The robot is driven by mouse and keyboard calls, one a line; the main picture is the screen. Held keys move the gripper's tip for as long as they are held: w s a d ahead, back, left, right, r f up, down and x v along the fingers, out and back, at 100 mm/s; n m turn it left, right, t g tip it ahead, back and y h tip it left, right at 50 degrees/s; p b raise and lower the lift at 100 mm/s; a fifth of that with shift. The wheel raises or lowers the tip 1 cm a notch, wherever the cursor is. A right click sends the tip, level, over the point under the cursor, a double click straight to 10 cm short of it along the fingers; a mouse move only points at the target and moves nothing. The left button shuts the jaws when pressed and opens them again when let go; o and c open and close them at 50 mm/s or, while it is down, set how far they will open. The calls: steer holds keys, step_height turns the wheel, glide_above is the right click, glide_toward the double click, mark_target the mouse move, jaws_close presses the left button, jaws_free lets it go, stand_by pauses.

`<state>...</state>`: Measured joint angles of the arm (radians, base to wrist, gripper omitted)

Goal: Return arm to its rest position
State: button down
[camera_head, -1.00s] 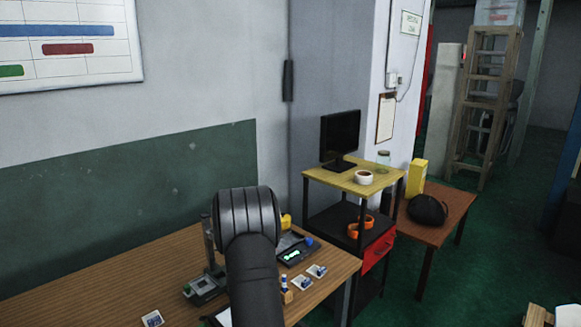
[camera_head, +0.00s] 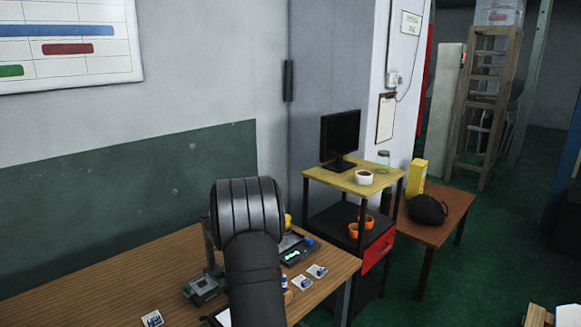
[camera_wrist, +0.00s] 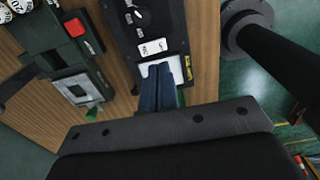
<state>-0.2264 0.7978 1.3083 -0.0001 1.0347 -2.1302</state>
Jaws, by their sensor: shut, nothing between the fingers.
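My gripper (camera_wrist: 160,72) shows in the wrist view, its two dark blue fingers pressed together with nothing between them. It hangs over the wooden table (camera_wrist: 205,45), in front of a black device (camera_wrist: 168,22) with white labels. I cannot tell whether the fingers touch the device. In the head view, my black arm rises over the table and hides part of it; the gripper itself is not visible there. A grey-green stand (camera_head: 205,288) with an upright post is left of the arm. A dark green device with a red button (camera_wrist: 74,27) is left of the gripper in the wrist view.
A black device with a green display (camera_head: 292,254) lies right of the arm, near small cards (camera_head: 303,283). Another card (camera_head: 152,319) is at the front left. A shelf cart with a yellow top (camera_head: 345,181) and a monitor (camera_head: 340,135) stands beyond the table's right end. Space above the table's left is clear.

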steer(key=shift+r, duration=0.25)
steer(key=shift+f, duration=3.5)
steer(key=s+r+t, duration=0.1)
steer(key=s+r, duration=0.1)
steer(key=r, duration=0.8)
steer(key=s+r+t, duration=0.1)
steer(key=s+r, duration=0.2)
steer(key=r, duration=0.7)
steer(key=shift+s+a+r+t, duration=0.2)
steer(key=shift+s+r+t, duration=0.1)
steer(key=shift+t, duration=0.1)
